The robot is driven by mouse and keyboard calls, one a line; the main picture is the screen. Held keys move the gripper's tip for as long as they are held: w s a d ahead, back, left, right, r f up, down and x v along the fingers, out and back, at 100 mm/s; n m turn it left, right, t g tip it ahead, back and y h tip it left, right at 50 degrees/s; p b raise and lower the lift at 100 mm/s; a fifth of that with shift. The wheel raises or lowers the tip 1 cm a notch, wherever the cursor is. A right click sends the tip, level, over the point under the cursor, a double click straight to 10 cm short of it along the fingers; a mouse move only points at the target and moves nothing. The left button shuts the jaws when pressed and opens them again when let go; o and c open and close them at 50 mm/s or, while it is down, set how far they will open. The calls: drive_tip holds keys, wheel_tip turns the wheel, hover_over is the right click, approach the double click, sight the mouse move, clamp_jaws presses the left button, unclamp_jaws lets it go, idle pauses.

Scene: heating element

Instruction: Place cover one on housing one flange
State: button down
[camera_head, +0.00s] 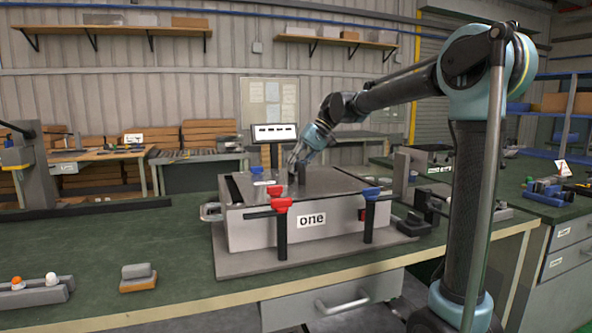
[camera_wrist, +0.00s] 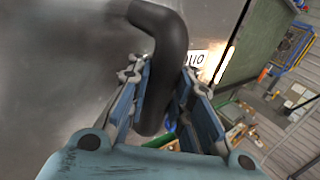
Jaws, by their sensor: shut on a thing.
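Housing one (camera_head: 250,235) is a grey metal box labelled "one" on a flat base plate on the green bench. Cover one (camera_head: 335,181) is a flat grey metal plate with a dark upright handle; it lies level over the housing top. I cannot tell whether it touches the flange all round. My gripper (camera_head: 299,170) is at the handle, above the cover. In the wrist view, my gripper (camera_wrist: 163,105) has its fingers on both sides of the black bent handle (camera_wrist: 160,40), shut on it. The cover's grey surface (camera_wrist: 60,60) fills the left of that view.
Clamps with a red handle (camera_head: 281,205) and a blue handle (camera_head: 370,193) stand at the housing's front; more red and blue tips show behind. A small grey and orange block (camera_head: 138,278) and a grey holder (camera_head: 35,293) lie to the left. The bench between is clear.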

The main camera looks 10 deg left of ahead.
drive_tip(key=c, duration=1.4)
unclamp_jaws()
drive_tip(key=shift+c, duration=0.2)
drive_tip(key=v, duration=1.2)
